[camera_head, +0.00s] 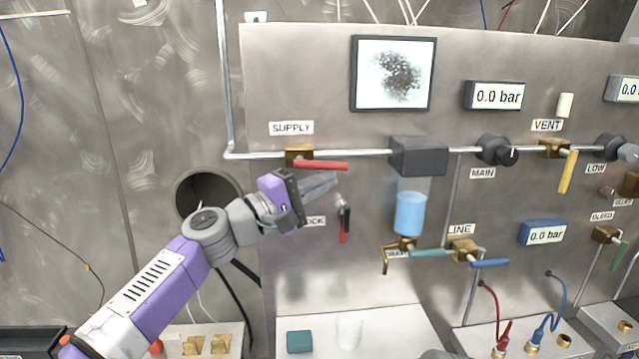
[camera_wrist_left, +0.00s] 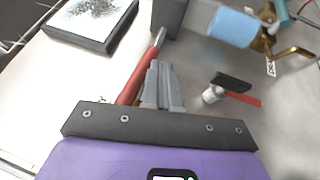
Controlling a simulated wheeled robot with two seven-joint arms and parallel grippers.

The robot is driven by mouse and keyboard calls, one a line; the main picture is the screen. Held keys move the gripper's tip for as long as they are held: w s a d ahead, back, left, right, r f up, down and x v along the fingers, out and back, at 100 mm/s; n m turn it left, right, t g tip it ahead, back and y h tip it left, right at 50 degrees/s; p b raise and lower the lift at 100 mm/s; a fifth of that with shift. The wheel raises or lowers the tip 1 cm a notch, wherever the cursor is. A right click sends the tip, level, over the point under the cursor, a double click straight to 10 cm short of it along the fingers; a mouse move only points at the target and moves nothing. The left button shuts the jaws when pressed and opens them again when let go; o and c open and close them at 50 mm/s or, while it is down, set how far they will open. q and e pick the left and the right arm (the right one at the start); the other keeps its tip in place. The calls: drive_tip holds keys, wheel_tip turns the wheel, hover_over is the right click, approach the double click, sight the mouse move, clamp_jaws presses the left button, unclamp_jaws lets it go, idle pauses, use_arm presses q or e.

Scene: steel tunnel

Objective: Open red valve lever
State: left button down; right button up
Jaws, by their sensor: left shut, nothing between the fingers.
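The red valve lever (camera_head: 322,165) extends right from the brass supply valve (camera_head: 299,155) under the SUPPLY label, lying nearly along the pipe. It also shows in the left wrist view (camera_wrist_left: 138,78), running beside the fingers. My left gripper (camera_head: 334,178) is shut and empty, with its fingers just below the lever in the head view. The closed fingertips (camera_wrist_left: 160,66) show in the left wrist view beside the lever; I cannot tell whether they touch it. My right gripper is not in view.
A smaller fitting with a red handle (camera_head: 343,228) hangs just below my left fingertips, near a partly hidden label. To the right are a dark box (camera_head: 418,156), a blue cylinder (camera_head: 410,213), and yellow, teal and blue levers. A round hole (camera_head: 190,187) lies behind my left arm.

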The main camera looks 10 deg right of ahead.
use_arm(q)
drive_tip(key=shift+f, duration=0.15)
drive_tip(key=s+a+f+b, duration=0.4)
drive_tip(key=a+f+b, duration=0.1)
drive_tip(key=a, duration=0.4)
drive_tip(key=shift+s+f, duration=0.3)
drive_tip(key=shift+f, duration=0.6)
